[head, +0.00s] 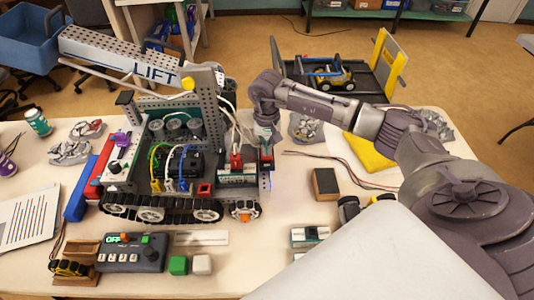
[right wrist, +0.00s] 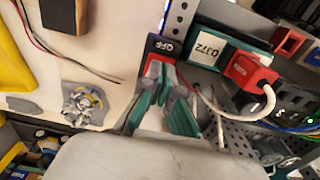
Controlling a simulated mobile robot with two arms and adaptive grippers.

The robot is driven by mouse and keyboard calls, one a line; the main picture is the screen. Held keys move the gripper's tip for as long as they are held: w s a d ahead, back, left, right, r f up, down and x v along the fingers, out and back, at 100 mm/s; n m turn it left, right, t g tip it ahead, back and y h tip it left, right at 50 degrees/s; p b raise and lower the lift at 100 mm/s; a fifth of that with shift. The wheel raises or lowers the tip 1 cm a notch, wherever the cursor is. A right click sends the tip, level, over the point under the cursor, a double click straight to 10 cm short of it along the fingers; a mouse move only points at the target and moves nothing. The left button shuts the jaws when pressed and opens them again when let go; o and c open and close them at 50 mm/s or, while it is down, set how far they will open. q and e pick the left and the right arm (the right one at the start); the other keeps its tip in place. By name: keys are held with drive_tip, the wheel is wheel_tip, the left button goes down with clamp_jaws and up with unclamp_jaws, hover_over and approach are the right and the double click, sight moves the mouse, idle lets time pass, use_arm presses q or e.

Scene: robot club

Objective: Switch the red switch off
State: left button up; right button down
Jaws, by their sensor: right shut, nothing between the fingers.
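The red switch (right wrist: 152,62) is on the side of the tracked model robot (head: 150,207), with a black plate marked OFF beside it in the right wrist view. In the head view the switch (head: 266,165) shows as a small red and dark part at the model's right edge. My right gripper (head: 266,147) is over it from above, and its shut fingertips (right wrist: 158,76) are at the switch and partly cover it. They hold nothing. I cannot tell whether they press on it or which way its rocker is tilted. My left gripper is not in view.
A red plug (right wrist: 252,72) with a white cable and a module marked 0372 (right wrist: 211,47) are close beside the switch. A control box with an OFF label (head: 132,252) lies at the front left. A dark block (head: 326,184) and loose wires lie right of the model.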

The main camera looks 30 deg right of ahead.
drive_tip(key=shift+f+b, duration=1.1)
drive_tip(key=shift+f, duration=0.1)
drive_tip(key=shift+r, duration=0.15)
idle(0.3)
drive_tip(key=shift+r+p, duration=0.55)
drive_tip(key=shift+r, duration=0.25)
drive_tip(key=shift+r+p, duration=1.15)
drive_tip(key=shift+r, duration=1.5)
drive_tip(key=shift+f, duration=0.1)
